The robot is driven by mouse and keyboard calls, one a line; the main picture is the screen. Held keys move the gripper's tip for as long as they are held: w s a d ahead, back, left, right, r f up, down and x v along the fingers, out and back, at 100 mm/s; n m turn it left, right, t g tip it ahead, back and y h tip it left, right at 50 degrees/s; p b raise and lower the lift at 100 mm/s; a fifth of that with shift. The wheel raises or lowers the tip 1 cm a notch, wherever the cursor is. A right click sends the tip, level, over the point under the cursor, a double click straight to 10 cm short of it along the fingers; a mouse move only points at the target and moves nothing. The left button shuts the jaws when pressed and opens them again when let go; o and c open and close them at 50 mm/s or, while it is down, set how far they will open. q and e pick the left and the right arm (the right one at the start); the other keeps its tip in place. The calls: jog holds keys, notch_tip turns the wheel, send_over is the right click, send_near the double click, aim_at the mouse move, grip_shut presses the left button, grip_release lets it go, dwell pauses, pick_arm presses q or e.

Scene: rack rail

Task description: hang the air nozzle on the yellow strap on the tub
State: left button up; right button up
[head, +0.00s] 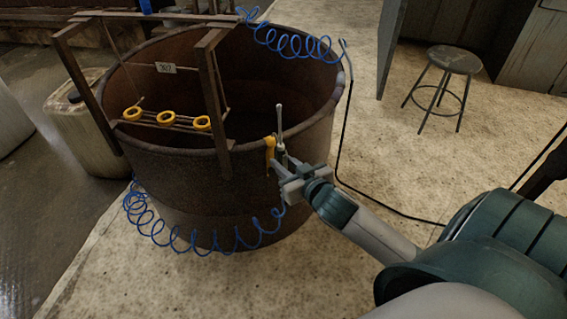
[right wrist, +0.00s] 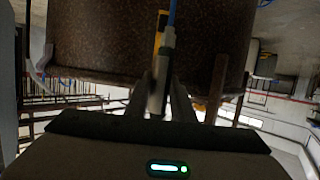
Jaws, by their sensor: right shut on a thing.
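The brown, rusty tub (head: 180,185) stands on the floor with its open top up. The yellow strap (head: 270,150) hangs over the tub's near right rim; part of it shows in the right wrist view (right wrist: 162,22). My right gripper (head: 284,166) is shut on the air nozzle (head: 281,125), just outside the tub wall and close to the right of the strap. The nozzle stands about upright, its thin tip above the rim. Its grey body shows between my fingers in the right wrist view (right wrist: 158,85). I cannot tell whether nozzle and strap touch. My left gripper is not in view.
A coiled blue hose (head: 180,238) hangs in front of the tub from near the nozzle; another blue coil (head: 295,43) lies by the far rim. A wooden frame (head: 210,85) with yellow rings (head: 166,118) spans the tub's left side. A stool (head: 452,62) stands back right.

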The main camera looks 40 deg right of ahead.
jog(key=shift+w, duration=0.2)
jog(key=shift+w+d, duration=0.1)
jog(key=shift+w, duration=0.25)
jog(key=shift+w+p, duration=0.35)
jog(key=shift+p, duration=0.05)
jog(key=shift+w+d+p, duration=0.25)
jog(key=shift+w+p, duration=0.15)
jog(key=shift+w, duration=0.65)
jog(key=shift+w+d+r+p, duration=0.1)
jog(key=shift+w+r+p, duration=0.1)
jog(key=shift+r+p, duration=0.4)
jog(key=shift+f, duration=0.2)
jog(key=shift+f+b, duration=0.55)
jog(key=shift+f, duration=0.85)
